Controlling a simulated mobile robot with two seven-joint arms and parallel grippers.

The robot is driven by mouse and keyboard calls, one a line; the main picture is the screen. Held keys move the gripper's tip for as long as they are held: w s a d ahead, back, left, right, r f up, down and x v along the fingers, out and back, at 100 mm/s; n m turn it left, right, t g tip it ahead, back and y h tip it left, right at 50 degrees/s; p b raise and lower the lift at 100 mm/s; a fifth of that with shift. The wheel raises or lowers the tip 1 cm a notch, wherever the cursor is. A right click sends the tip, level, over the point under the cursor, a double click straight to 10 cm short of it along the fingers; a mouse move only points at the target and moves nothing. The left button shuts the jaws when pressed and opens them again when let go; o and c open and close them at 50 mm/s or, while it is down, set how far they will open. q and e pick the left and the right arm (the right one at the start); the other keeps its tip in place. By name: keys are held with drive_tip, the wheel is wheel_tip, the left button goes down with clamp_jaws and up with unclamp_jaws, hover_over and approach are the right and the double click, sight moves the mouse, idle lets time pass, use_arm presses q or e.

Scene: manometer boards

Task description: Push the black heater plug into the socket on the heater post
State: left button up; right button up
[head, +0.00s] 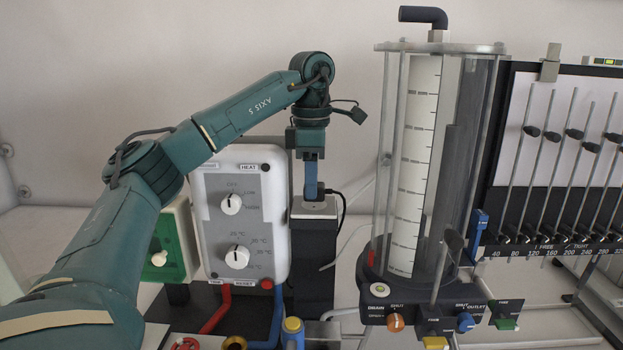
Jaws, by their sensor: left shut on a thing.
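The heater post (313,262) is a dark upright block with a light grey top plate (313,209), right of the white heater panel. My left gripper (311,192) points straight down over the post top, its blue fingers shut on the black heater plug. The fingers hide most of the plug; its black cable (343,208) leaves to the right at fingertip height and loops down beside the post. The plug sits at or just above the top plate; I cannot tell how deep it is. The socket opening is hidden. My right gripper is not in view.
A white heater panel (240,215) with two knobs stands close left of the post. A clear cylinder (412,150) with a scale stands to the right, with coloured valve knobs below. A manometer board (560,170) stands farther right. Red and blue hoses run low in front.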

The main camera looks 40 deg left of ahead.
use_arm(q)
drive_tip(key=shift+f, duration=0.4)
idle(0.4)
drive_tip(key=shift+f, duration=0.25)
drive_tip(key=o, duration=1)
drive_tip(key=shift+r, duration=0.1)
